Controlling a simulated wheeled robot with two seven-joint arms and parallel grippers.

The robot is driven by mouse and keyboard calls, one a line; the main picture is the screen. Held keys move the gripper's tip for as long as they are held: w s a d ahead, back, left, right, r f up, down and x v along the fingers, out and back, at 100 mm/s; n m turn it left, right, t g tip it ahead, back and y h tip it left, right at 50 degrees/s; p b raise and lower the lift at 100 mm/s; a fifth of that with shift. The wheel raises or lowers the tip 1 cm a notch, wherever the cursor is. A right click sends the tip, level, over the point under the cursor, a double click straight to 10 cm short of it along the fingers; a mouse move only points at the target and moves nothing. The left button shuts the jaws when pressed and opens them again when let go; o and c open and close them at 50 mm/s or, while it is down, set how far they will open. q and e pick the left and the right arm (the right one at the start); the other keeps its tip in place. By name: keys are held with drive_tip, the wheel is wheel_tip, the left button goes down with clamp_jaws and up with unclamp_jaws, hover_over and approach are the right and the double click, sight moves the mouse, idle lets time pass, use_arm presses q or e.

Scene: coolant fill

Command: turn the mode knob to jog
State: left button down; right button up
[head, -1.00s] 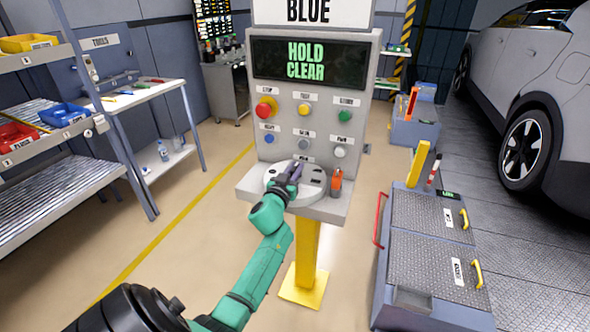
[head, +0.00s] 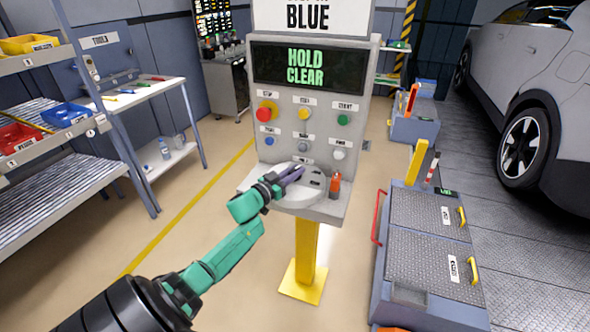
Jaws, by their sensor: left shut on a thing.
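The mode knob stands on a round pale dial plate (head: 310,195) on the ledge of the grey control panel (head: 262,150). My left gripper (head: 292,174) reaches in from the left, low over the dial. Its dark fingers are shut on the knob, which they mostly hide. Dark markings show on the dial right of the fingers, too small to read. The panel's screen (head: 309,67) reads HOLD CLEAR. My right gripper is out of view.
An orange item (head: 335,185) stands at the ledge's right. A shelf rack (head: 60,150) and tool table (head: 150,95) are left; a grey cart (head: 432,240) and car (head: 530,110) are right.

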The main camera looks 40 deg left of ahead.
use_arm(q)
drive_tip(key=shift+f+m+h+b, duration=0.1)
drive_tip(key=shift+m+h+b, duration=0.3)
drive_tip(key=shift+m+h, duration=0.5)
drive_tip(key=shift+h, duration=0.3)
drive_tip(key=c, duration=0.8)
unclamp_jaws()
drive_tip(key=s+a, duration=0.1)
drive_tip(key=s, duration=0.3)
drive_tip(key=s+a, duration=0.1)
drive_tip(key=s, duration=0.9)
drive_tip(key=shift+s+a, duration=0.2)
drive_tip(key=shift+a, duration=0.2)
drive_tip(key=shift+c, duration=0.4)
